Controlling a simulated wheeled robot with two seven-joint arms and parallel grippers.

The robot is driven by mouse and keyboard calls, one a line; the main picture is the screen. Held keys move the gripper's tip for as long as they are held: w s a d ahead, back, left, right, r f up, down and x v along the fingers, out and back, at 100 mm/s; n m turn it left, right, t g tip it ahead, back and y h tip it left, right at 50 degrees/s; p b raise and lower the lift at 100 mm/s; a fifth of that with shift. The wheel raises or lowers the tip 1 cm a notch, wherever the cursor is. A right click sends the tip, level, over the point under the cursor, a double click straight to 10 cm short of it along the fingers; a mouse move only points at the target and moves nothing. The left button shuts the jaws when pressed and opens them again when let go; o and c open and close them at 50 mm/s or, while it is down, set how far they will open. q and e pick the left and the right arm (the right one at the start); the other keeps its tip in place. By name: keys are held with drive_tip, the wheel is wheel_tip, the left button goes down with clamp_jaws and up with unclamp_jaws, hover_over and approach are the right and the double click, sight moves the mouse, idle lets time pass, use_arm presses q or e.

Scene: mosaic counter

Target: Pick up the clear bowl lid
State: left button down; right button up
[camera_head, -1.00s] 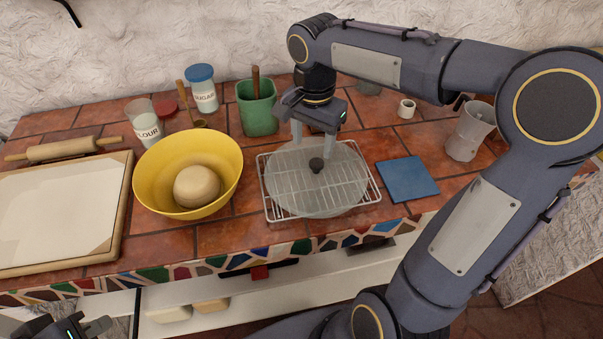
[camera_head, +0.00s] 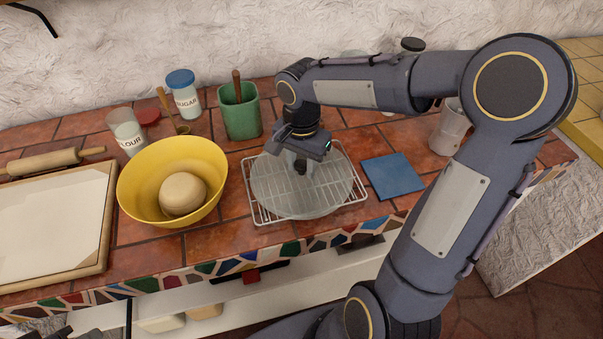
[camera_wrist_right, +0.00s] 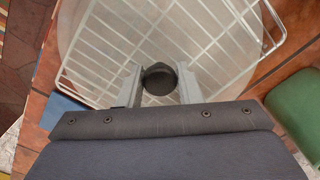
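The clear bowl lid (camera_head: 325,199) is a round, see-through disc with a dark knob (camera_wrist_right: 159,79). It lies on the white wire cooling rack (camera_head: 262,219). My right gripper (camera_head: 301,167) points down over the middle of the lid. In the right wrist view, the right gripper's fingers (camera_wrist_right: 158,82) stand on either side of the knob, with a small gap visible at each side. The knob is partly hidden by the gripper in the head view. Only a dark bit of my left gripper (camera_head: 58,333) shows at the bottom left edge, away from the lid.
A yellow bowl (camera_head: 140,198) with dough (camera_head: 183,193) stands left of the rack. A green utensil pot (camera_head: 240,117) is behind it, and a blue cloth or mat (camera_head: 392,176) lies to the right.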

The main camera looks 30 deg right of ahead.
drive_tip(key=c, duration=0.6)
drive_tip(key=shift+r, duration=0.1)
